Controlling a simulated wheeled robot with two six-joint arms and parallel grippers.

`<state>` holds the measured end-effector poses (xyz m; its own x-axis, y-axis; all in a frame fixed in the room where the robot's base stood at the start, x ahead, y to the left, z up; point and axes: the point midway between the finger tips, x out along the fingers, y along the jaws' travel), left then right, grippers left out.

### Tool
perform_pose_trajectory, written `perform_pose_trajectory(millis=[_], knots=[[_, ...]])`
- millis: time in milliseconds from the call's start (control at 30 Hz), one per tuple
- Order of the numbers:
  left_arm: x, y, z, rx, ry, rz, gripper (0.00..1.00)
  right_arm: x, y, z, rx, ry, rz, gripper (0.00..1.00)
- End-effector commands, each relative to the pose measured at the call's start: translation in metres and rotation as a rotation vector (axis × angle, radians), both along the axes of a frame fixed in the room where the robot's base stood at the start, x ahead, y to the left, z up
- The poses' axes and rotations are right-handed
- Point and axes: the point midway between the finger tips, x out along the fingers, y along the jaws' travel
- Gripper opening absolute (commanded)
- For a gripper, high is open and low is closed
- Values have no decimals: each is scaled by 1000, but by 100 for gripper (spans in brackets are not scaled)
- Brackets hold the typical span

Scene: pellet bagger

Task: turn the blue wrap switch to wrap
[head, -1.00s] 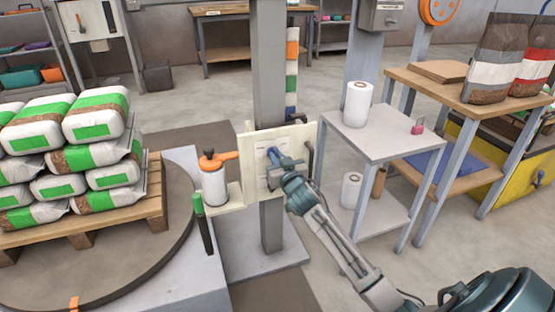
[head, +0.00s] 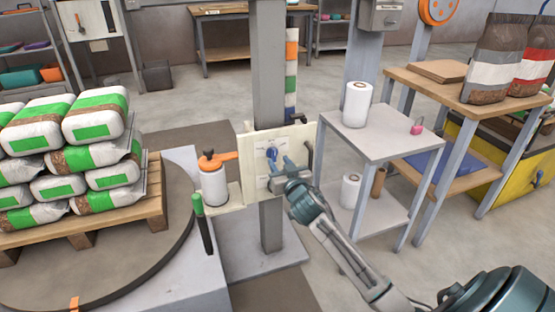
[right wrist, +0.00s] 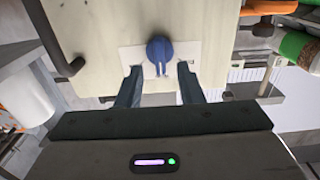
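The blue wrap switch (head: 271,154) sits on a pale label on the cream panel (head: 250,140) fixed to the grey post. In the right wrist view the switch (right wrist: 160,48) is a round blue knob with a narrow handle pointing toward the bottom of the picture. Its label is too small to read. My right gripper (head: 281,166) is open in front of the panel. My left gripper is not in view.
A white canister with an orange top (head: 213,178) stands left of the panel. A black bent handle (head: 310,155) is at the panel's right edge. A grey table (head: 385,145) with white rolls stands at right. Stacked bags (head: 95,118) on a pallet are at left.

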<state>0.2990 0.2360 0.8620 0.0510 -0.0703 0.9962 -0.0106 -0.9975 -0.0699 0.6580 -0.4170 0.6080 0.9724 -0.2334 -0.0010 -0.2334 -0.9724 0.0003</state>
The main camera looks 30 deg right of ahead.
Motion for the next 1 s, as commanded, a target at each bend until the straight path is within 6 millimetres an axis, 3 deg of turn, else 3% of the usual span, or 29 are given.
perform_pose_trajectory(millis=[200, 400, 1000], knots=[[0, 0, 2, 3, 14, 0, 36, -44, 10, 0, -2, 4, 1, 34], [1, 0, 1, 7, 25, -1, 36, -69, 17, 0, 1, 2, 1, 34], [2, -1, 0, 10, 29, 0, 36, -77, 18, 0, 1, 1, 0, 34]])
